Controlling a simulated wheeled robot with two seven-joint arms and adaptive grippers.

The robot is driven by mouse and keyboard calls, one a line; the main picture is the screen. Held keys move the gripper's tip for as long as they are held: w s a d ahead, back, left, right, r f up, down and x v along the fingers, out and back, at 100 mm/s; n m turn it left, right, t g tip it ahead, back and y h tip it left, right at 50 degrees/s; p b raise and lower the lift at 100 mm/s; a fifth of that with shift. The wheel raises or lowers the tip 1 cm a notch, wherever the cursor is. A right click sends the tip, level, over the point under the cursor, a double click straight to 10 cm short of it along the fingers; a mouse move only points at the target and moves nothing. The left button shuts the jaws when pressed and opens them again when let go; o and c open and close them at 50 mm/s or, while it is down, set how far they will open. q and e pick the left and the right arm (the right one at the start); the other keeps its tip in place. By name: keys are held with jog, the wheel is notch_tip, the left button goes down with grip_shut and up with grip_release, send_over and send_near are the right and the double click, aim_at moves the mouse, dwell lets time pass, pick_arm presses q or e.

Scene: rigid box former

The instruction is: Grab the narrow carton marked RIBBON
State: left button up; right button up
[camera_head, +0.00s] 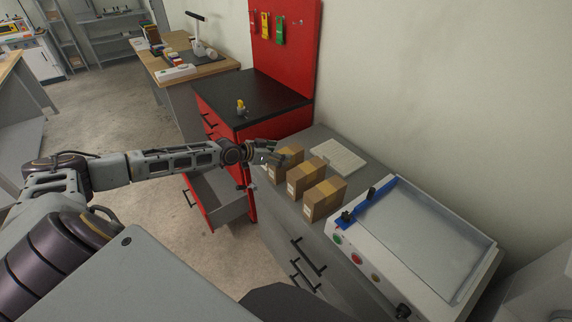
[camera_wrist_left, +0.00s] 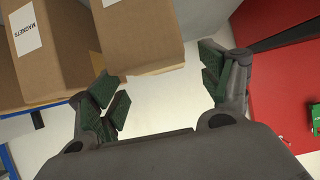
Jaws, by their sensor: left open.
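Three brown cartons stand in a row on the grey counter; the far carton (camera_head: 293,155) is nearest the red cabinet, then the middle carton (camera_head: 306,176) and the near carton (camera_head: 324,200). Their labels are too small to read in the head view. My left gripper (camera_head: 275,157) is open at the far carton. No RIBBON marking is legible. My right gripper is not in view.
A white ribbed pad (camera_head: 338,160) lies behind the cartons. A sealing machine with a blue bar (camera_head: 385,200) stands at the right. The red cabinet (camera_head: 295,60) rises beyond, with an open drawer (camera_head: 215,195) below my left arm.

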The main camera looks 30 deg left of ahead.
aim_at(286, 152)
pick_arm(q)
jog(key=shift+x, duration=2.2)
jog(key=shift+a, duration=0.1)
jog(key=shift+c, duration=0.4)
grip_shut()
